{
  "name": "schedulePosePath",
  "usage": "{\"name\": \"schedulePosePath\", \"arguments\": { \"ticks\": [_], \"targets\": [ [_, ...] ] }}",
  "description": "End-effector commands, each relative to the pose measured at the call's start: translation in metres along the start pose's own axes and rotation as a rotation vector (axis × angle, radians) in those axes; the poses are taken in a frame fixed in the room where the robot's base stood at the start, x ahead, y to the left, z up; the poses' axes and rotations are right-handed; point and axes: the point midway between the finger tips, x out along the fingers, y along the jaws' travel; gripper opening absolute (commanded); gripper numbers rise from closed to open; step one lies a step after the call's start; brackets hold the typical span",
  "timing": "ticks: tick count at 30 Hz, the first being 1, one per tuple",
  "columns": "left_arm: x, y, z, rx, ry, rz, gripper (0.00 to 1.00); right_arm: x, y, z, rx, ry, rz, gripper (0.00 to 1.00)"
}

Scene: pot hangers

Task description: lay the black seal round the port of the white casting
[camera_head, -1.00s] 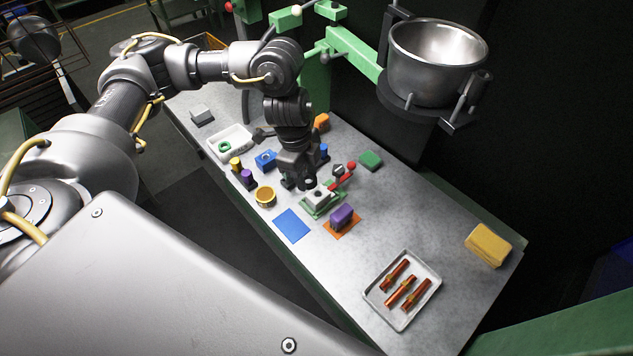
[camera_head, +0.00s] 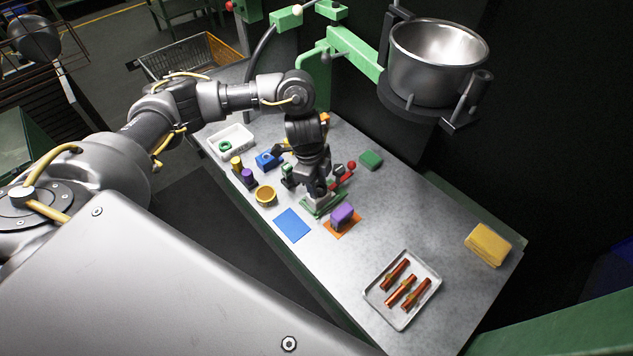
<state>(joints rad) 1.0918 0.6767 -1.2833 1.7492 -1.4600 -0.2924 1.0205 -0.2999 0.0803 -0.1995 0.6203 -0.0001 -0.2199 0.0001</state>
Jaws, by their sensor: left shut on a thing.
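The white casting (camera_head: 316,203) sits on a green fixture (camera_head: 309,211) with a red-knobbed lever at its right. My left gripper (camera_head: 318,191) points down right over the casting and covers most of its top, including the port. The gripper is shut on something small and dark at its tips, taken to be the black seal. The seal itself cannot be made out against the dark fingers, nor whether it touches the casting. My right gripper is not in view.
A purple block (camera_head: 342,214) on an orange mat and a blue mat (camera_head: 292,225) lie close in front. A tray (camera_head: 435,288) of copper-coloured parts stands right; bare table lies between.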

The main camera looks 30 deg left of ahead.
Motion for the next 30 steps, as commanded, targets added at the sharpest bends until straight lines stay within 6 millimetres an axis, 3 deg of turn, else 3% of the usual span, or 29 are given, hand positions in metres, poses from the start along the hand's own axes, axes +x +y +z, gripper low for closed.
{"name": "schedulePosePath", "arguments": {
  "ticks": [12, 13, 18, 26, 30],
  "targets": [
    [0.01, 0.0, 0.002, 0.0, 0.0, 0.001, 0.16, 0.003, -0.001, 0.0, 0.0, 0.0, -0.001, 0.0],
    [0.01, 0.0, 0.002, 0.0, 0.0, 0.0, 0.38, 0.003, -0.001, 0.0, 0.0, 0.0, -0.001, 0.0],
    [0.009, 0.0, 0.001, 0.001, 0.0, 0.0, 0.58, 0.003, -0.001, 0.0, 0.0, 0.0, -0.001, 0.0],
    [0.008, 0.0, 0.001, 0.0, 0.0, 0.0, 0.58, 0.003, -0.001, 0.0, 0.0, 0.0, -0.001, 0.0],
    [-0.003, -0.001, -0.001, 0.002, 0.0, -0.002, 0.58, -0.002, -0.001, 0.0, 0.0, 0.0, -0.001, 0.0]
  ]
}}
